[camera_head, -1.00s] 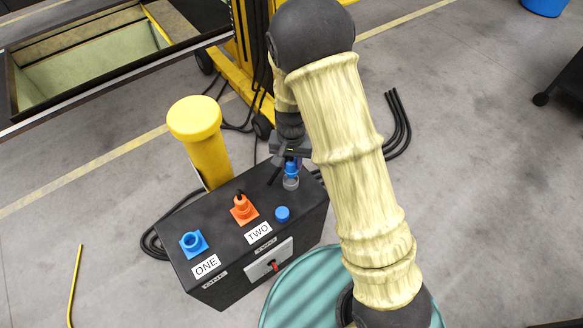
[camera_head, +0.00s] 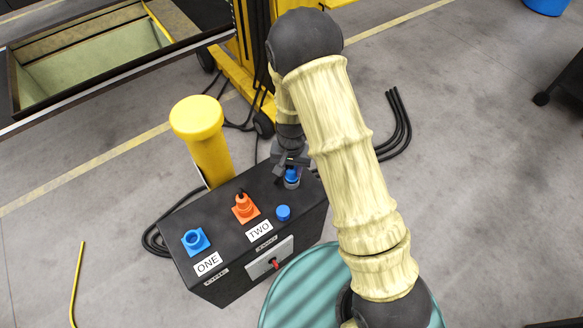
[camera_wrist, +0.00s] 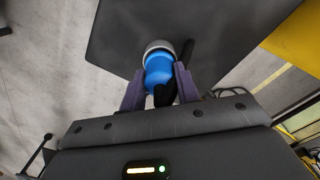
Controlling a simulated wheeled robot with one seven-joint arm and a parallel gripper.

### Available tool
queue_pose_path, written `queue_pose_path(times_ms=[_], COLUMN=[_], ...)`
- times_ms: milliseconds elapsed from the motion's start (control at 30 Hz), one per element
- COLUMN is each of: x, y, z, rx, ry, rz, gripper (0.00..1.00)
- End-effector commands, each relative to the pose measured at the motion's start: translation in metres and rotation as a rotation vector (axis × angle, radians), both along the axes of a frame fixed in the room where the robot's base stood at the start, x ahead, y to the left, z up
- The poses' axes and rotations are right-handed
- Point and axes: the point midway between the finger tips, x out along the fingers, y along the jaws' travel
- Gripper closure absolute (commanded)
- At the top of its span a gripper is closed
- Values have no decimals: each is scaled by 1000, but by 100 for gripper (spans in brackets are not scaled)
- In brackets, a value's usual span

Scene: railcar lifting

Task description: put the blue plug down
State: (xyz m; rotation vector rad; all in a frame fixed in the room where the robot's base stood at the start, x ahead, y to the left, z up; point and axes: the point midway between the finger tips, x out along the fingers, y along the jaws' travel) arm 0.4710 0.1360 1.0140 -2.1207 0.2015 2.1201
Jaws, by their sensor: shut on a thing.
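The blue plug (camera_wrist: 158,70) is between the two fingers of my gripper (camera_wrist: 160,88) in the wrist view, and the gripper is shut on it. The plug's lower end meets a grey round holder (camera_wrist: 157,46) on the top of the black box. In the head view the plug (camera_head: 291,175) shows below my gripper (camera_head: 290,162) at the box's far right corner, upright in or on the grey holder (camera_head: 291,184). How deep it sits in the holder I cannot tell.
The black box (camera_head: 225,240) carries a blue socket (camera_head: 195,241) labelled ONE, an orange plug (camera_head: 244,207) labelled TWO, and a blue button (camera_head: 283,213). A yellow post (camera_head: 208,150) stands behind it. A teal drum (camera_head: 300,290) is in front.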

Motion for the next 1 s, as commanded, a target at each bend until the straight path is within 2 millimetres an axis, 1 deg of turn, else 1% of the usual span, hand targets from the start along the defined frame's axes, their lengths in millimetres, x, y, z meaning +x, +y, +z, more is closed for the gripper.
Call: queue_pose_path(times_ms=[33, 67, 100, 167, 433, 633, 767, 1000], x=[0, 0, 0, 0, 0, 1, 1, 1], y=[0, 0, 0, 0, 0, 0, 0, 1], z=[-3, -2, -2, -2, -1, 7, 22, 59], rx=[0, 0, 0, 0, 0, 0, 1, 2], ry=[0, 0, 0, 0, 0, -3, -4, -5], rz=[0, 0, 0, 0, 0, 0, 0, 1], gripper=[94, 65, 57, 47, 47, 47, 47, 47])
